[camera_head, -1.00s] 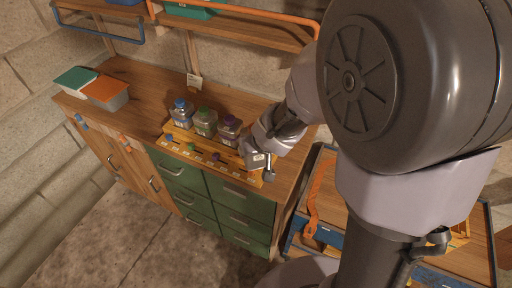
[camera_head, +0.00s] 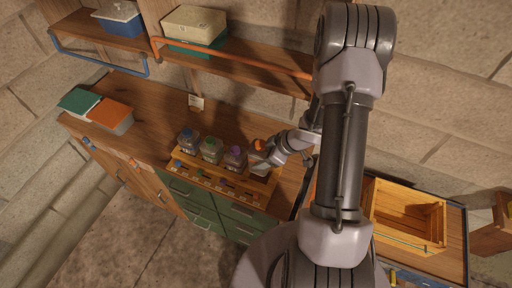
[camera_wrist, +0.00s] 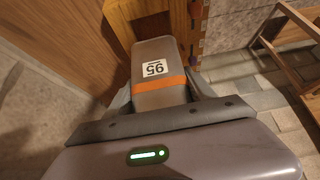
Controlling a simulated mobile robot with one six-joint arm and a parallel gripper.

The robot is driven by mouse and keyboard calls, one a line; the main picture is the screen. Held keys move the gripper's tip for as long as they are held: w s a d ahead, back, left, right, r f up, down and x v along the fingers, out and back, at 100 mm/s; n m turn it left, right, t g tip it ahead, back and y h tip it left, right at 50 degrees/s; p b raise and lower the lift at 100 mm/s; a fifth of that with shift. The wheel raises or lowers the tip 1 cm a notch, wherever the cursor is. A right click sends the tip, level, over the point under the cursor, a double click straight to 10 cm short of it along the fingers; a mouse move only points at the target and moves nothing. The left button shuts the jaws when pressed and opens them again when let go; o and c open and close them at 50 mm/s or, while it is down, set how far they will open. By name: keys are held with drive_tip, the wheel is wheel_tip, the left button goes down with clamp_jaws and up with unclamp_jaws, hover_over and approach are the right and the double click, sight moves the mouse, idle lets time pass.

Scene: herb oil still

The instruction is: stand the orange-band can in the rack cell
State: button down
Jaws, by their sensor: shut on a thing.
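Three similar cans stand in the rack to the left, with a blue cap (camera_head: 187,133), a green cap (camera_head: 211,144) and a purple cap (camera_head: 236,152). My gripper hides part of the right end cell. I cannot tell whether the can touches the rack.
The rack stands on a wooden counter (camera_head: 150,110) above green drawers (camera_head: 200,205). A shelf with an orange rail (camera_head: 235,58) runs above the counter. An open wooden crate (camera_head: 405,215) stands at the right.

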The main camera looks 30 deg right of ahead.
drive_tip(key=shift+s+d+f+b, duration=0.15)
drive_tip(key=shift+f+b, duration=0.35)
drive_tip(key=shift+b, duration=0.05)
wheel_tip(320, 180, down, 3)
drive_tip(key=b, duration=0.4)
drive_tip(key=shift+f, duration=0.15)
drive_tip(key=shift+f+b, duration=1)
drive_tip(key=shift+f, duration=0.85)
drive_tip(key=shift+f, duration=0.2)
drive_tip(key=shift+c, duration=1.2)
unclamp_jaws()
